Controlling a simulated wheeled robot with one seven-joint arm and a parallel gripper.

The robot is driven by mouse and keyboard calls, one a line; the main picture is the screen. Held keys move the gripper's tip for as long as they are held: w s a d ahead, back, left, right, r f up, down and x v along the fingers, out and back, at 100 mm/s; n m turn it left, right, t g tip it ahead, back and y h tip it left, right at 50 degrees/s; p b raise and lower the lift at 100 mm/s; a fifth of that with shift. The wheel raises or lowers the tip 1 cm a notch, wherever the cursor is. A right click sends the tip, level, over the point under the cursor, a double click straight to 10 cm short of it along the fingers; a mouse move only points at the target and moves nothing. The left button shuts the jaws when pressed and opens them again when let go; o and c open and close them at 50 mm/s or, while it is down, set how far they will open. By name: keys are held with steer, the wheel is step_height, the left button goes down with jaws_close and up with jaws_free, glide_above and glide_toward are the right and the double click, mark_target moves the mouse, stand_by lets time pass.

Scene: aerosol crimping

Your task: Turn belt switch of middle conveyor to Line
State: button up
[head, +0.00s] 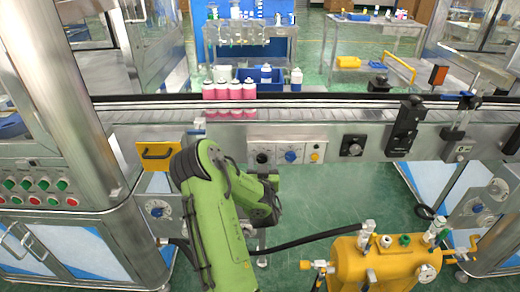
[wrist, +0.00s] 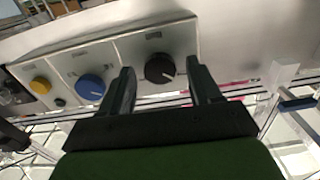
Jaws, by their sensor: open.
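The conveyor's control panel (head: 290,152) carries a black knob (head: 262,157), a blue knob (head: 290,156) and a yellow button (head: 315,155). Its labels are too small to read, so I cannot tell which knob is the belt switch. In the wrist view the panel appears turned over, with the black knob (wrist: 159,68) between my gripper's (wrist: 161,74) two open fingers. A pale pointer mark shows on this knob. I cannot tell whether the fingers touch it. The blue knob (wrist: 90,87) is outside the left finger. In the head view my arm hides the fingertips.
Another black dial (head: 353,146) sits right of the panel. Pink cans (head: 235,90) stand on the conveyor above. A yellow handle plate (head: 158,155) is left of my arm. A yellow tank (head: 385,262) with a hose stands at the lower right.

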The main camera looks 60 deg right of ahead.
steer(key=shift+w+d, duration=0.15)
steer(key=shift+d, duration=0.05)
steer(key=shift+a+r, duration=0.1)
steer(key=shift+c, duration=0.2)
steer(key=c, duration=1)
